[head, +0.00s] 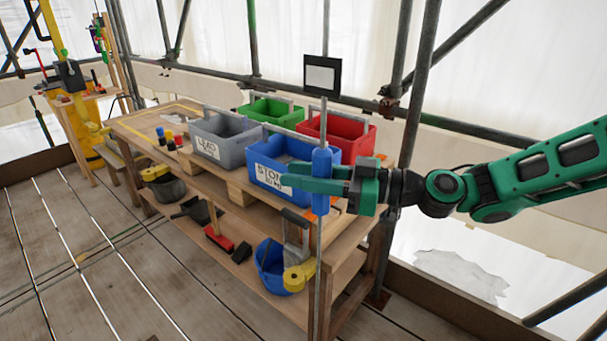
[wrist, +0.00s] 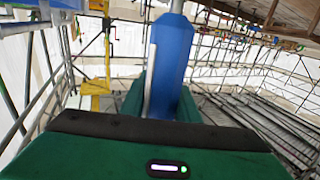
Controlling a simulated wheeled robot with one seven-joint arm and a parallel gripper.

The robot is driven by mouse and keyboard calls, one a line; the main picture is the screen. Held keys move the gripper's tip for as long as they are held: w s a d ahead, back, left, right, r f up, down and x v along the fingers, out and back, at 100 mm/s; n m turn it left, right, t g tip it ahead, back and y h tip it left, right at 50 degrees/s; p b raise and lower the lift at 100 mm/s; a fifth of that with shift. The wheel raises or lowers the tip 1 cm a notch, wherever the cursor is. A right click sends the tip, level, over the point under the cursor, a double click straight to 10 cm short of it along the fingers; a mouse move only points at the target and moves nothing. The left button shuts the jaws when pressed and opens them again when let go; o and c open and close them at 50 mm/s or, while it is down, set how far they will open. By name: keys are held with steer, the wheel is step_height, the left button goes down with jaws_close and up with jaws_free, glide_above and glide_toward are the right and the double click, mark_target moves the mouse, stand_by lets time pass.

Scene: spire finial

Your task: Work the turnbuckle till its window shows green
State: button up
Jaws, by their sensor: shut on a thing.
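The turnbuckle (head: 321,163) is a blue faceted sleeve upright on a thin grey vertical rod (head: 319,262). My green gripper (head: 318,184) reaches in from the right and is shut around the lower part of the sleeve. In the wrist view the blue sleeve (wrist: 173,50) stands upright between my gripper's fingers (wrist: 163,105), with a pale strip along its left side. A black-framed panel (head: 322,76) with a pale face sits on the rod above the sleeve. I see no green on the sleeve, and I cannot make out its window.
Behind the rod stands a wooden workbench (head: 150,122) with grey (head: 224,139), green (head: 270,110), red (head: 338,135) and blue (head: 283,175) crates. Its lower shelf holds a blue bucket (head: 271,270) and brushes. Scaffold poles (head: 420,85) rise behind. The plank floor at left is open.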

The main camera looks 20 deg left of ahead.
steer(key=shift+n+g, duration=0.3)
steer(key=shift+g, duration=0.1)
steer(key=shift+s+d+n+g+h, duration=0.4)
steer(key=shift+n+g+h, duration=1.4)
steer(key=shift+g, duration=0.65)
steer(key=shift+s+d+n+g+h, duration=0.25)
steer(key=shift+s+n+g+h, duration=0.3)
steer(key=shift+n+g+h, duration=1.3)
steer(key=shift+s+d+n+g+h, duration=0.4)
steer(key=shift+n+g+h, duration=0.75)
steer(key=shift+n+g, duration=1.45)
steer(key=shift+s+d+r+n+g+h, duration=0.1)
steer(key=shift+d+n+g+h, duration=0.1)
steer(key=shift+g+h, duration=0.35)
steer(key=shift+d+n+g+h, duration=0.1)
steer(key=shift+n+g+h, duration=0.05)
steer(key=shift+g+h, duration=0.35)
steer(key=o, duration=1)
steer(key=shift+a, duration=0.1)
steer(key=shift+o, duration=0.2)
steer(key=v, duration=1.1)
